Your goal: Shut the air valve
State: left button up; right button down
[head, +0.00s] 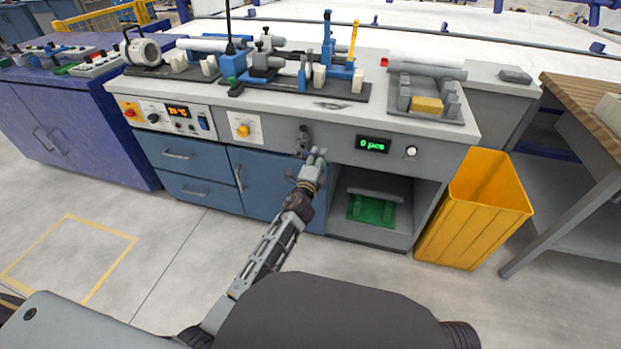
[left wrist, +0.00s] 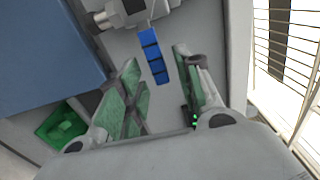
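The air valve (head: 303,133) shows as a small grey fitting on the front panel of the bench, partly hidden by my left gripper (head: 316,158). In the left wrist view its grey body (left wrist: 125,13) is at the top, with a blue segmented handle (left wrist: 154,56) extending down from it. My left gripper (left wrist: 156,60) is open, with one green-padded finger on each side of the handle in the picture. Gaps show on both sides, and I see no contact. How deep the handle sits between the fingers is hard to tell. My right gripper is out of view.
A green digital display (head: 372,144) and a round dial (head: 410,152) are right of the valve. A yellow bin (head: 474,215) stands at the right. Blue cabinet doors (head: 270,184) lie left. Pipe fixtures crowd the benchtop.

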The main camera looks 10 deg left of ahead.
pick_arm(q)
jog(key=s, duration=1)
jog(key=shift+s+a, duration=0.2)
jog(key=shift+s, duration=0.05)
dwell(0.7)
